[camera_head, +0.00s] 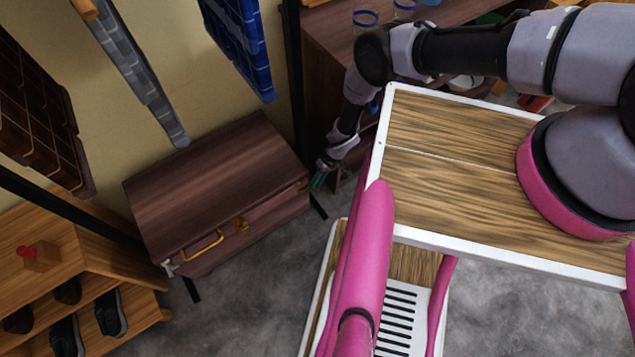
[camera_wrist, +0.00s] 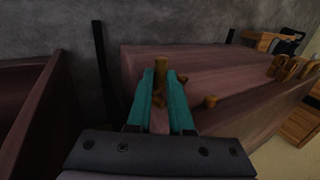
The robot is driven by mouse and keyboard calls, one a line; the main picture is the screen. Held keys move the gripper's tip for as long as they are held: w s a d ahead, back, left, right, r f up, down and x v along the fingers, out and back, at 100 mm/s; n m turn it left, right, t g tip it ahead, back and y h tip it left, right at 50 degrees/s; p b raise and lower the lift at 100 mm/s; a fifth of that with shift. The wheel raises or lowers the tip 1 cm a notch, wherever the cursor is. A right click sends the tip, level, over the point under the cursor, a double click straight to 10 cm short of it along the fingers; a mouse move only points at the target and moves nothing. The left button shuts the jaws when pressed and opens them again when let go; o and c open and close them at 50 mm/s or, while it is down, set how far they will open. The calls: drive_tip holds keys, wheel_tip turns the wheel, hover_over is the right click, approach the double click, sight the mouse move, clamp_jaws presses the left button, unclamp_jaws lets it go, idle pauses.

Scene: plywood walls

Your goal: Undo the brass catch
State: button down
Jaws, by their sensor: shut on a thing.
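A dark reddish-brown wooden chest (camera_head: 215,180) stands closed against the wall in the head view. It fills the right of the wrist view (camera_wrist: 240,75). My gripper (camera_head: 318,181) is at the chest's right end in the head view. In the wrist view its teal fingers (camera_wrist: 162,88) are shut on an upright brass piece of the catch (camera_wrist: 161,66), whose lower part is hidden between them. More brass shows just right of the fingers, and a small brass knob (camera_wrist: 210,101) stands out from the chest beside them.
A brass handle (camera_head: 203,246) and a brass fitting (camera_head: 238,226) are on the chest's front. A wooden shoe rack (camera_head: 110,270) stands at left, a dark cabinet (camera_head: 325,40) behind my arm. Blue (camera_head: 240,45) and brown crates hang above. Grey floor is clear in front.

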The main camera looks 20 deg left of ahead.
drive_tip(key=shift+f+y, duration=0.15)
drive_tip(key=shift+y, duration=0.15)
drive_tip(key=c, duration=0.8)
unclamp_jaws()
wheel_tip(320, 180, up, 10)
